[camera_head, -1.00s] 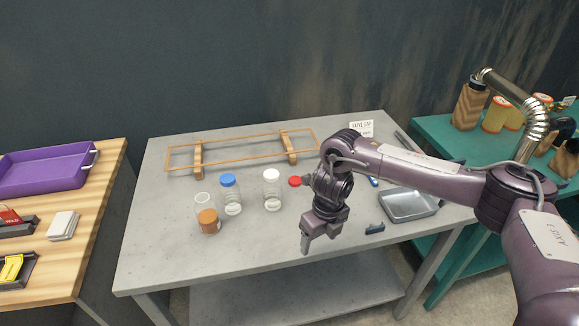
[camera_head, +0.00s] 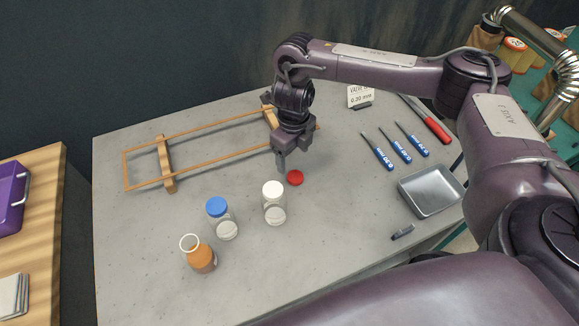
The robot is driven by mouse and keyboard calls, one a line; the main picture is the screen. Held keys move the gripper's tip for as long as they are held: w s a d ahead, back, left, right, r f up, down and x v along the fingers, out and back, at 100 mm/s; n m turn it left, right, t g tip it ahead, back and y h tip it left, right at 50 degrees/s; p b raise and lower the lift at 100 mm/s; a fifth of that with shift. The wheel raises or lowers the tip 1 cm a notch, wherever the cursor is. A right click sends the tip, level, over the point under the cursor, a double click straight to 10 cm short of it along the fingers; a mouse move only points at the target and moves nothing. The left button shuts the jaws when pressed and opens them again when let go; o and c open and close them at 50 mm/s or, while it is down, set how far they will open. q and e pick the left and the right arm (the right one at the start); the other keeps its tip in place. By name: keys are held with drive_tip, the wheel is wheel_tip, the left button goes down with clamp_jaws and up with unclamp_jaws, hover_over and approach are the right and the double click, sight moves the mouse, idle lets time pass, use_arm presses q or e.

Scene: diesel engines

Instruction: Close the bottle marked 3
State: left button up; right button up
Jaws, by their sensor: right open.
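An open bottle (camera_head: 201,259) with orange-brown contents stands at the front left of the grey table, its mouth uncovered. A bottle with a blue cap (camera_head: 217,206) and a bottle with a white cap (camera_head: 273,190) stand to its right. I cannot read a number on any of them. A red cap (camera_head: 295,178) lies flat on the table, just behind and right of the white-capped bottle. My right gripper (camera_head: 282,168) is open and empty, pointing down just left of and behind the red cap. My left gripper is not in view.
A wooden rack (camera_head: 168,165) lies at the back left. Several blue-handled tools (camera_head: 402,150), a red-handled tool (camera_head: 437,131), a metal tray (camera_head: 430,191) and a small dark clip-like piece (camera_head: 403,232) lie on the right. The table's front middle is clear.

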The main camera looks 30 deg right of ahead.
sight(295, 176)
drive_tip(key=shift+s+r, duration=0.1)
drive_tip(key=shift+s, duration=0.15)
drive_tip(key=shift+f, duration=0.4)
drive_tip(key=shift+w+f+b, duration=0.1)
drive_tip(key=shift+f+b, duration=0.25)
drive_tip(key=shift+f, duration=0.6)
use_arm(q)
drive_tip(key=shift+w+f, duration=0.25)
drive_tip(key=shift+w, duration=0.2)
use_arm(e)
drive_tip(key=shift+f, duration=0.45)
drive_tip(key=f, duration=0.3)
drive_tip(key=f+b, duration=0.1)
drive_tip(key=shift+d+f, duration=0.15)
drive_tip(key=shift+d, duration=0.1)
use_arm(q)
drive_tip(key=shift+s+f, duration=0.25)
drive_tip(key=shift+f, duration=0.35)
